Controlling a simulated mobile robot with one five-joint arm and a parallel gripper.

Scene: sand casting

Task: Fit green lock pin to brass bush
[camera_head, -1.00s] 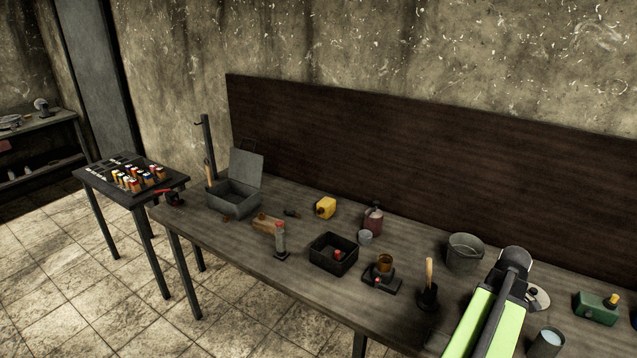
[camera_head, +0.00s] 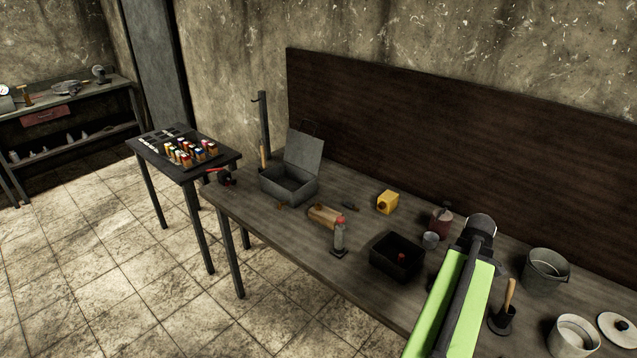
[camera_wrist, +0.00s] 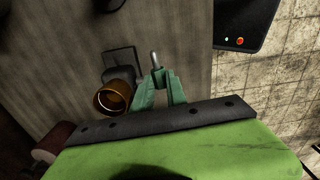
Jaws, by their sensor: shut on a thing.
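My gripper (camera_wrist: 160,82), with its teal-green fingers, is shut on a slim pin whose grey tip (camera_wrist: 154,58) sticks out past the fingertips. The rest of the pin is hidden between the fingers, so its green colour cannot be confirmed. The brass bush (camera_wrist: 105,91), an open amber cup-like ring, lies just left of the fingers in the wrist view, beside a dark block and base plate (camera_wrist: 119,57). The pin and bush appear apart. In the head view my green arm covers the gripper and bush.
On the bench, a black tray (camera_head: 385,269) with a red piece, a red-topped cylinder on a base (camera_head: 339,235), and a yellow container (camera_head: 387,202) stand left of my arm. A bucket (camera_head: 545,268) and a handled tool in a black holder (camera_head: 503,315) stand right.

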